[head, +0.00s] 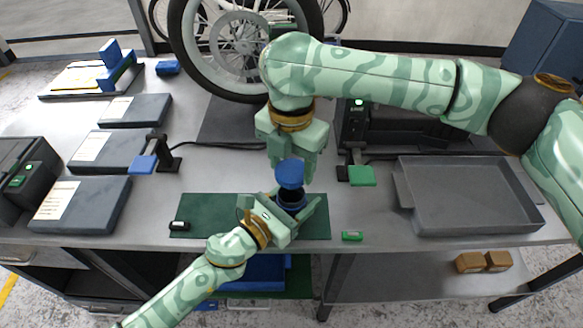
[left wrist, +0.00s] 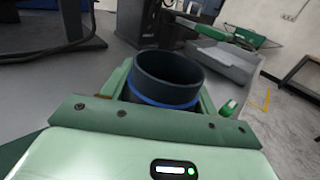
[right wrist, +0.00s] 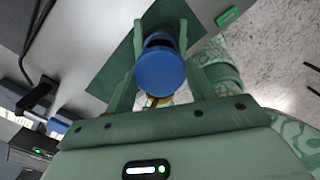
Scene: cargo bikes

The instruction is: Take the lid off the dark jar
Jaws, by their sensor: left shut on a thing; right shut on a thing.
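The dark jar (head: 292,198) is above the green mat, held by my left gripper (head: 284,208). In the left wrist view the jar (left wrist: 168,78) stands between the fingers, with its mouth open and a blue band around it. The blue lid (head: 290,173) is off the jar and just above it in the head view. My right gripper (head: 293,160) is shut on the lid from above. The lid also shows between the fingers in the right wrist view (right wrist: 160,74). The inside bottom of the jar is hidden.
The green mat (head: 205,212) lies at the table's front, with a small black item (head: 179,226) on its left. A green item (head: 352,236) lies to its right. A grey tray (head: 470,222) stands at right. Dark cases (head: 80,204) lie at left, a bike wheel (head: 240,50) behind.

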